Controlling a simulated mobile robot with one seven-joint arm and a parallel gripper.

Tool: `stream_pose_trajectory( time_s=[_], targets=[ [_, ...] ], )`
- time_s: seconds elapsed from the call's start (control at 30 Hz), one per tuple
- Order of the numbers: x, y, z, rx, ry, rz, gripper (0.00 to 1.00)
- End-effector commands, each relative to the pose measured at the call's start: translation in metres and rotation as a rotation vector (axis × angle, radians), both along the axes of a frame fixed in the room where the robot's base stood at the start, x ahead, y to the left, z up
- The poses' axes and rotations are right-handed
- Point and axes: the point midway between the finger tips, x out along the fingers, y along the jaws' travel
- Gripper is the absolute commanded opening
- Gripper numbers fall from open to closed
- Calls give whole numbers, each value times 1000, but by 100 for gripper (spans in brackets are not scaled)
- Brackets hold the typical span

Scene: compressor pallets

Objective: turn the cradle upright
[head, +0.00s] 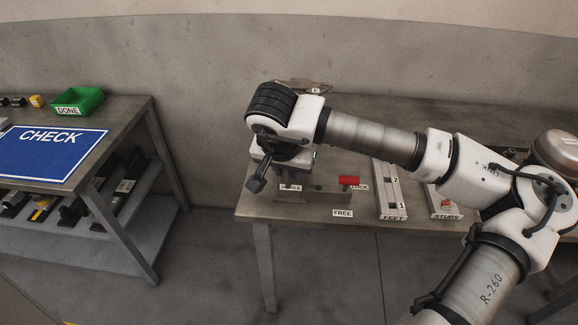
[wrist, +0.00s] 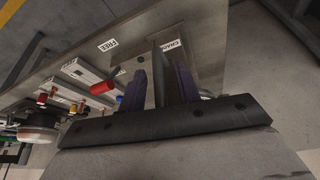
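The cradle (wrist: 161,75) appears as a grey upright piece between my fingers in the wrist view, near a label that seems to read CRADLE (wrist: 172,45). My gripper (wrist: 161,84) has two dark purple fingers standing apart, one on each side of this grey piece. A gap shows by the left finger; contact on the right is unclear. In the head view my wrist hides most of the cradle and the fingers. A red handle (head: 349,181) lies right of my gripper, and shows left of the fingers in the wrist view (wrist: 104,83).
A FREE label (head: 342,212) is on the bench's front edge. The FEET rack (head: 391,190) and STUDS tray (head: 446,205) stand to the right. A rounded metal compressor (head: 556,150) is at far right. On the left bench are a blue CHECK mat (head: 50,155) and a green DONE bin (head: 78,101).

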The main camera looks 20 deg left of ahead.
Motion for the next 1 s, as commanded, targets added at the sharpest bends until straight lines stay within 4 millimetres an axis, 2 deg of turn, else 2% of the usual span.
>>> stream_pose_trajectory(
  time_s=[0.37, 0.63, 1.0],
  targets=[
    [2, 0, -7, 0, 0, 0, 33],
    [2, 0, -6, 0, 0, 0, 0],
    [4, 0, -7, 3, 1, -1, 0]
  ],
)
